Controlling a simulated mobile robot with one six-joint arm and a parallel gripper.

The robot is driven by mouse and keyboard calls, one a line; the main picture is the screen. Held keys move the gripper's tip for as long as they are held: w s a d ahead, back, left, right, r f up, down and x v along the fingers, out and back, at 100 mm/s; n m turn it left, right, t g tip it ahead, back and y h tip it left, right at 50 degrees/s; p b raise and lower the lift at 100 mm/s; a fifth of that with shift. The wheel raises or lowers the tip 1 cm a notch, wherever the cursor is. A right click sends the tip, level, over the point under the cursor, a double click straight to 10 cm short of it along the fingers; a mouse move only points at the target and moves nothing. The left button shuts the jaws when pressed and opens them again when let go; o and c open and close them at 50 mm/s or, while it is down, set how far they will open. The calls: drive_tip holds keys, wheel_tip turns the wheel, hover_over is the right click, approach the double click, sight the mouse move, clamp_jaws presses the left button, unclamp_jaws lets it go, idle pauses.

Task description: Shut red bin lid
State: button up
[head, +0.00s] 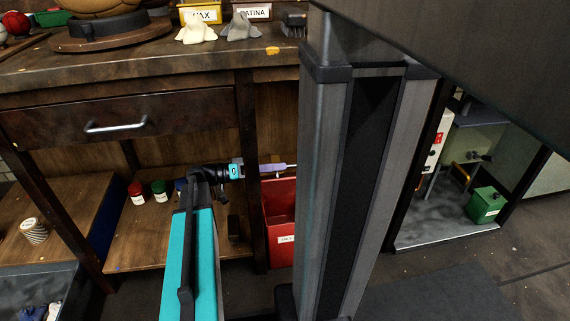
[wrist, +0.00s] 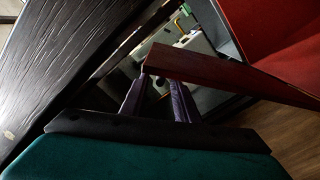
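The red bin (head: 280,222) stands under the workbench, partly hidden behind my column in the head view, with a white label on its front. My gripper (head: 284,167) is level with the bin's top edge and reaches in from the left. In the wrist view, my gripper's (wrist: 160,82) two purple fingers are spread apart. A dark red bar (wrist: 225,70), which looks like the lid's edge, crosses just at the fingertips; I cannot tell whether it touches them. A brighter red panel (wrist: 285,35) of the bin fills the upper right. The lid's full outline is hidden.
The workbench (head: 150,68) and its drawer (head: 120,120) overhang the arm. A bench leg (head: 250,170) stands close beside my wrist. Small jars (head: 137,192) sit on the lower shelf to the left. A green box (head: 485,204) is in the right bay.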

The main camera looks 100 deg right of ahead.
drive_tip(key=w+p, duration=0.3)
drive_tip(key=w, duration=0.6)
drive_tip(key=shift+a, duration=0.1)
drive_tip(key=c, duration=0.6)
drive_tip(key=shift+f, duration=0.2)
clamp_jaws()
drive_tip(key=d+r+t+y+p, duration=0.2)
drive_tip(key=d+r+p, duration=0.4)
drive_tip(key=p, duration=0.6)
drive_tip(key=shift+s+d+r+m+y+p, duration=0.3)
drive_tip(key=shift+s+d+m+y, duration=0.1)
drive_tip(key=shift+d+y, duration=0.2)
